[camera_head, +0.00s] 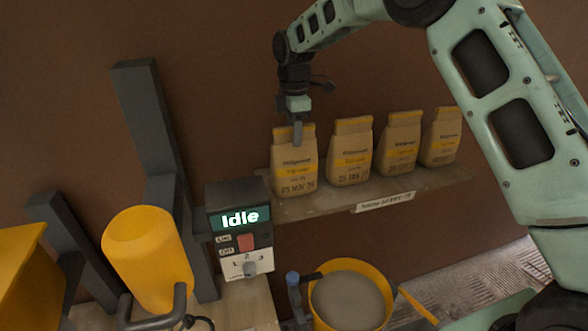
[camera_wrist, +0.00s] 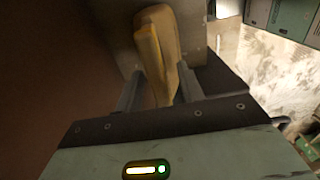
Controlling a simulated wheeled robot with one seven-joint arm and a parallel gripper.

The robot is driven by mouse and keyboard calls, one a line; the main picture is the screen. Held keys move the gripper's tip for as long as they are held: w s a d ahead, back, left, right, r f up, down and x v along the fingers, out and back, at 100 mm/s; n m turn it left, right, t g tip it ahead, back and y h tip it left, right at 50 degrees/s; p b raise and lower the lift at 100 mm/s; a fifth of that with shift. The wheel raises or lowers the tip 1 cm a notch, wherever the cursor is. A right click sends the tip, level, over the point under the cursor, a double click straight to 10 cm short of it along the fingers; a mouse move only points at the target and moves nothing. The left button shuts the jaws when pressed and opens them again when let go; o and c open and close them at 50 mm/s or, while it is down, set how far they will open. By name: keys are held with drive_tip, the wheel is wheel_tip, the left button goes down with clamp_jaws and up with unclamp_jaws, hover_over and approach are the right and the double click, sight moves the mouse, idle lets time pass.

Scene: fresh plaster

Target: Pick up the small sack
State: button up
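Several paper sacks with yellow bands and yellow tops stand upright in a row on a shelf. The leftmost sack (camera_head: 295,172) is directly below my gripper (camera_head: 297,140), which points down at its top. In the wrist view, the yellow top of a sack (camera_wrist: 158,75) lies between the two fingers of my gripper (camera_wrist: 160,72). The fingers are apart, with narrow gaps beside the sack's top edge. Contact at the fingertips is hard to make out. The other sacks (camera_head: 351,155) stand to the right, much alike in size.
The shelf (camera_head: 335,203) carries a label on its front edge. A control box reading "Idle" (camera_head: 240,228) stands left of it, beside a yellow cylinder (camera_head: 148,258) and dark posts. Below is a yellow bucket (camera_head: 378,272) with grey contents. A brown wall is behind.

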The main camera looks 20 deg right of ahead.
drive_tip(key=shift+f, duration=0.15)
clamp_jaws()
idle(1.4)
